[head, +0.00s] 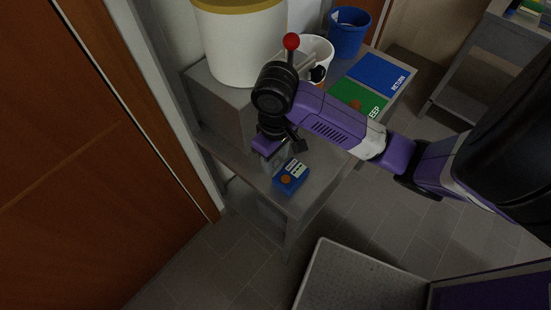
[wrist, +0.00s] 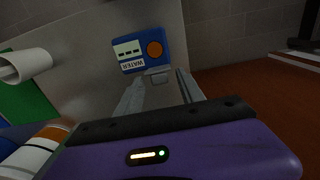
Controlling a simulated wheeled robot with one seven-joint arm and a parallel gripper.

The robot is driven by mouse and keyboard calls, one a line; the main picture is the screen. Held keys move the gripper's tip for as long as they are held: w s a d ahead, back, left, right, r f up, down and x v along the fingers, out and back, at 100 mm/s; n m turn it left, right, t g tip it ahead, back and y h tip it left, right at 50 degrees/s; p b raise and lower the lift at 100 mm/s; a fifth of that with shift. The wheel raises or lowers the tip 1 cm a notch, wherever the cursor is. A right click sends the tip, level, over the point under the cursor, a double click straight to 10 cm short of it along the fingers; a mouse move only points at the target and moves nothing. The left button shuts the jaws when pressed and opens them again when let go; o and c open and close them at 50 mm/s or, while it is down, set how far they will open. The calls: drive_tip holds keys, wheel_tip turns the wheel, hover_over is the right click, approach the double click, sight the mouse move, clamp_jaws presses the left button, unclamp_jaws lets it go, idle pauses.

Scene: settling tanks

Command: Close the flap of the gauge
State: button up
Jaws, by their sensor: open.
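A blue gauge (head: 291,176) with a pale display panel and an orange round spot lies near the front end of the grey bench (head: 239,157). In the wrist view the gauge (wrist: 138,50) appears upside down, with a WATER label, a display and an orange disc. I cannot make out a separate flap or how far it stands open. My gripper (head: 283,147) hangs just behind the gauge, toward the raised grey block. In the wrist view my gripper (wrist: 158,92) is open, its fingers pointing toward the gauge with a small grey piece between them. I cannot tell whether they touch anything.
A large white tub (head: 238,45) stands on a grey block. A red-knobbed lever (head: 291,42), a white container (head: 319,52) and a blue bin (head: 348,35) stand behind my arm. Blue RETURN (head: 381,75) and green KEEP (head: 350,99) mats lie along the bench.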

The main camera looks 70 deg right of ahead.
clamp_jaws()
